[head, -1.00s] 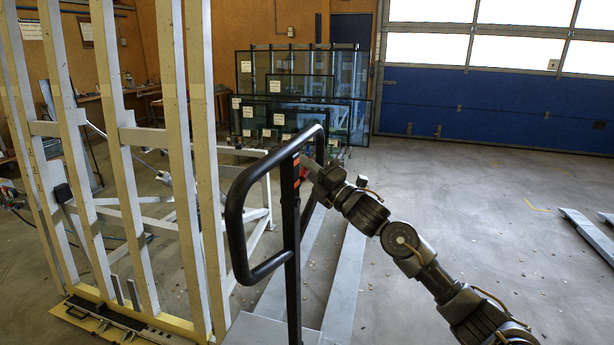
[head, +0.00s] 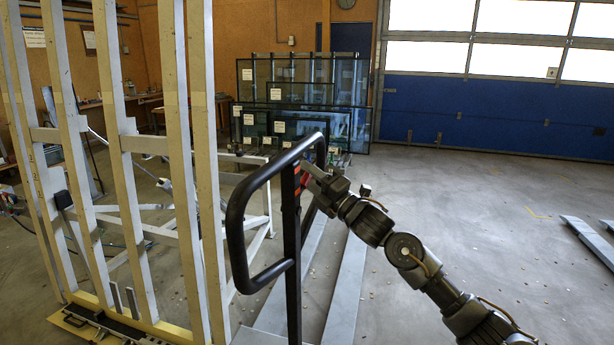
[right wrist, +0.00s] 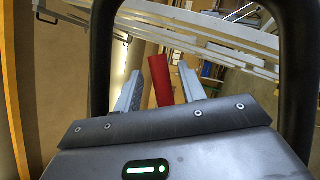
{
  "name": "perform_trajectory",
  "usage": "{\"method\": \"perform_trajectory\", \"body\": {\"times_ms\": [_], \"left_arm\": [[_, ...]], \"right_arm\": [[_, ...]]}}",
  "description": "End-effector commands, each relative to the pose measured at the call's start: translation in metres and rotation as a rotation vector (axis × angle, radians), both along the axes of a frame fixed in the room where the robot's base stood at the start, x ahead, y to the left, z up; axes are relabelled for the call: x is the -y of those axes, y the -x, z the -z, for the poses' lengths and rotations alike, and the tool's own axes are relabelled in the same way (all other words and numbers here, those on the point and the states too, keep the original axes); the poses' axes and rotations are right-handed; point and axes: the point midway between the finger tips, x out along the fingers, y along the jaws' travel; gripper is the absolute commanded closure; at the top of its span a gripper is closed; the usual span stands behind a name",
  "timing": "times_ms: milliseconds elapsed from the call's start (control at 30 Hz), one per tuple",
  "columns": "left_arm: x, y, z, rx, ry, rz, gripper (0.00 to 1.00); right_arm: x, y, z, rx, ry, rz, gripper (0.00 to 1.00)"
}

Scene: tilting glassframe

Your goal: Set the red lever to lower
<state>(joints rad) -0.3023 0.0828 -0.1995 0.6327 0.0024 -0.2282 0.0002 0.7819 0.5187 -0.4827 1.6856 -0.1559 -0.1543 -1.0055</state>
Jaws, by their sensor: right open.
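The red lever (head: 303,179) is on the upright black post of the black looped handle (head: 240,225) in the head view, partly hidden by my gripper. My right gripper (head: 312,174) is at the lever, coming from the right. In the right wrist view the red lever (right wrist: 162,86) stands between the two fingers of my open right gripper (right wrist: 160,90). I see a gap on the right finger's side; contact on the left finger's side cannot be told. My left gripper is not in view.
A tall pale frame of upright bars (head: 120,160) stands on the left. Glass panes (head: 300,100) lean in a rack at the back. Grey rails (head: 345,285) lie on the floor below the handle. The floor (head: 470,220) on the right is mostly clear.

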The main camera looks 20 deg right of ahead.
Motion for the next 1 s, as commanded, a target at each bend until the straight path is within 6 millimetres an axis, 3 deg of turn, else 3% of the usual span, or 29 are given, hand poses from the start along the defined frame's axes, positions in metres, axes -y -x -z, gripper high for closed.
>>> {"method": "perform_trajectory", "body": {"times_ms": [300,500,1000], "left_arm": [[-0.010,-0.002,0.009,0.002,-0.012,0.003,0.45],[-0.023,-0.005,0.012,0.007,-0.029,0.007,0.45],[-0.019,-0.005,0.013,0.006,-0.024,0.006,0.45]], "right_arm": [[0.031,0.049,0.024,0.000,0.004,0.001,0.59],[0.044,0.072,0.032,-0.001,0.002,-0.001,0.59],[0.049,0.080,0.033,0.000,0.001,-0.001,0.59]]}}
